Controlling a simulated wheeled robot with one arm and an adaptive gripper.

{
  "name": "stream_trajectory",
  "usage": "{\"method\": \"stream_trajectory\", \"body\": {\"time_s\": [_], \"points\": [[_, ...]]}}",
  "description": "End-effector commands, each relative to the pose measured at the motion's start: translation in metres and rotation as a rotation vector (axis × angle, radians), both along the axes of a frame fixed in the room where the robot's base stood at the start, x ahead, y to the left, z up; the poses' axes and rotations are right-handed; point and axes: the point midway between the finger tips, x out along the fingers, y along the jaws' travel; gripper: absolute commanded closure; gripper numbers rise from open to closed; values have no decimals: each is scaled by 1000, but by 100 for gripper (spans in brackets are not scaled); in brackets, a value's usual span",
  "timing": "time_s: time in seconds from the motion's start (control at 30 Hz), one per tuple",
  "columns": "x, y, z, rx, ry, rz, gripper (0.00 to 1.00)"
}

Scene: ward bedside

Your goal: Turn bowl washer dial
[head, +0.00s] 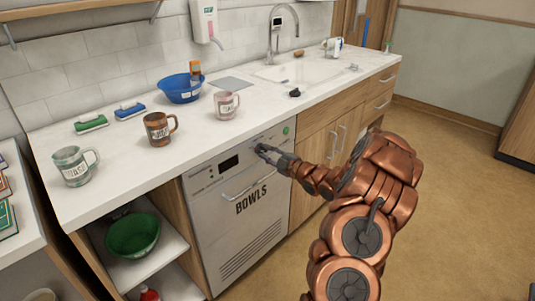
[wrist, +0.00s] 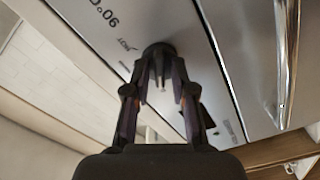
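The bowl washer (head: 239,222) is a grey front-panel machine marked "BOWLS", set under the counter. Its dark round dial (wrist: 158,49) sits on the upper panel in the wrist view, partly covered by my fingers. My gripper (head: 264,151) is at the panel, right of the black display. In the wrist view my gripper (wrist: 161,68) has its two fingers drawn in close together, with the tips on either side of the dial. They look shut on it, though the exact contact is hard to see. The dial's pointer mark is hidden.
The washer's bar handle (head: 248,184) lies just below the dial. The counter above holds mugs, including a pink one (head: 227,105), and a blue bowl (head: 181,88). A green bowl (head: 132,235) is on the shelf at left. The floor at right is clear.

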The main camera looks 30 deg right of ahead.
Motion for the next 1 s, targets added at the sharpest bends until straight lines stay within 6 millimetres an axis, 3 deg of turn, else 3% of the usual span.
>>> {"method": "stream_trajectory", "body": {"time_s": [0.2, 0.67, 1.0], "points": [[0, 0, 0, 0, 0, 0, 100], [0, 0, 0, 22, 7, 0, 100], [-1, 0, 2, 203, 48, 0, 100]]}}
